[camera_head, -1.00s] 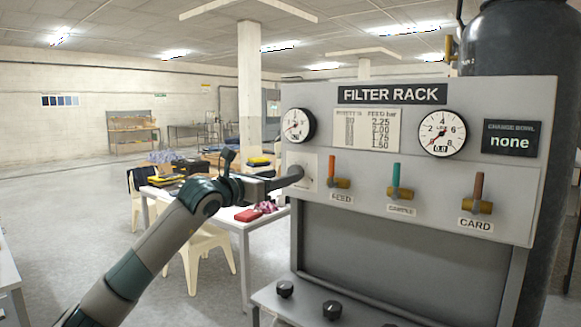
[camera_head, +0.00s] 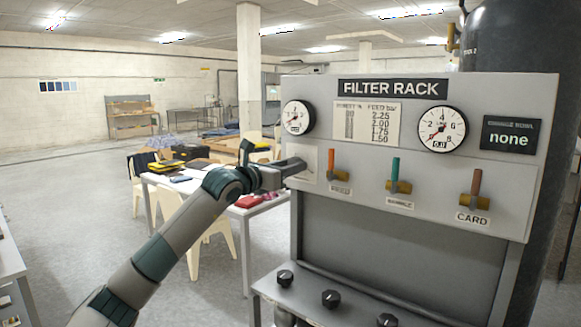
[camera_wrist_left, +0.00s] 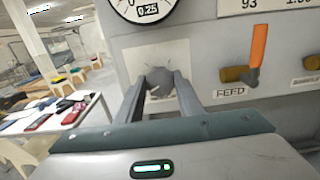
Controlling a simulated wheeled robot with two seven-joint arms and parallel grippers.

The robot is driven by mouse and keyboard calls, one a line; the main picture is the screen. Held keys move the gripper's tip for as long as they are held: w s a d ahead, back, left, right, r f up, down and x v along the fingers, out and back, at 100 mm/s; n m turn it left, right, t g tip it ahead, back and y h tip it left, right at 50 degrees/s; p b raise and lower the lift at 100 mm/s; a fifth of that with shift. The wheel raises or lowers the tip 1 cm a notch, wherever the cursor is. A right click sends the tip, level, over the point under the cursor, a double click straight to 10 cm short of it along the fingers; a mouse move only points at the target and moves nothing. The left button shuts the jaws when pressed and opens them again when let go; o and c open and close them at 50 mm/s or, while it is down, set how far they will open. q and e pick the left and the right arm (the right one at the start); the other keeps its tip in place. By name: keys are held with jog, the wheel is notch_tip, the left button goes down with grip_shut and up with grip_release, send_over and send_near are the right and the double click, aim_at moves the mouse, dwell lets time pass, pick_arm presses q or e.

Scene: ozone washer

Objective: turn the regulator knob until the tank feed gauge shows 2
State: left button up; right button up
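The regulator knob (camera_wrist_left: 160,84) is a dark grey round knob on a pale square plate, low left on the rack's front panel. In the wrist view my left gripper (camera_wrist_left: 163,78) has one finger on each side of it, and they look closed against its sides. In the head view my left gripper (camera_head: 300,164) reaches the panel from the left and hides most of the knob. The round white gauge (camera_head: 298,117) above the knob is cut off in the wrist view (camera_wrist_left: 146,4), where its small display reads 0.25. My right gripper is not seen.
The orange feed lever (camera_head: 331,162) is just right of the knob, with a teal lever (camera_head: 395,172) and a red-brown lever (camera_head: 476,185) beyond. A second gauge (camera_head: 442,129) sits upper right. Black knobs line the lower ledge. A table (camera_head: 244,210) stands behind my left arm.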

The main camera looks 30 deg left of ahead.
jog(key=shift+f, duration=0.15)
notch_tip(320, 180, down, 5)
jog(key=b, duration=0.5)
pick_arm(q)
jog(key=m+b, duration=0.5)
jog(key=m, duration=1.3)
jog(key=shift+d+f+m, duration=0.1)
jog(key=shift+f+m, duration=0.05)
jog(key=shift+m, duration=0.25)
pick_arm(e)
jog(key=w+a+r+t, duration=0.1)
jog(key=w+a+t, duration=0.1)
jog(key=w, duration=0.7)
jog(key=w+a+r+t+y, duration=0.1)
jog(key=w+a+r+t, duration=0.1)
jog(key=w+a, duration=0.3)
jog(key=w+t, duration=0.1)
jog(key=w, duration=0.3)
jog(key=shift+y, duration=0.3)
